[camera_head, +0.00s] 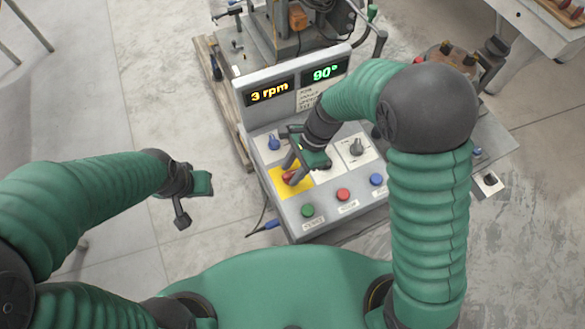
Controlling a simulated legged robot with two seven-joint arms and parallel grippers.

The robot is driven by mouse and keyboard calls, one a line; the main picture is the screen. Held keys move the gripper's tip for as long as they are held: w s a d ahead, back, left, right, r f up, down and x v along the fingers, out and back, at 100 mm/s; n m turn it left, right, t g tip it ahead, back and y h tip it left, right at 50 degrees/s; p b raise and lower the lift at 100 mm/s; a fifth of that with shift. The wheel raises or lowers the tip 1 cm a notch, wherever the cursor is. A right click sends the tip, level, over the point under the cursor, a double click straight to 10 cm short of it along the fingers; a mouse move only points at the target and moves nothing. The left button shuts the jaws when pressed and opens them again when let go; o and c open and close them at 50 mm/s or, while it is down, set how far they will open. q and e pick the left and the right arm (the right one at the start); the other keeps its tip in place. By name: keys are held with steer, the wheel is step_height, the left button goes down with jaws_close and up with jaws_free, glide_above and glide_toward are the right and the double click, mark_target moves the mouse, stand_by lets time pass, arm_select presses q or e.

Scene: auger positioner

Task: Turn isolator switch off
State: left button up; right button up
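The isolator switch (288,178) is a red knob on a yellow plate (305,186) at the left of the grey control panel. My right gripper (292,169) reaches down from the upper right, its fingertips right at the red knob. The fingers partly cover the knob, so I cannot tell whether they are shut on it or only beside it. My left gripper (194,203) is open and empty over the floor, left of the panel.
The panel has two lit displays, "3 rpm" (270,92) and "90°" (325,73). A blue knob (274,143) and a grey knob (356,147) flank my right gripper. Green (307,210), red (343,194) and blue (376,179) buttons line the front.

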jaws_close()
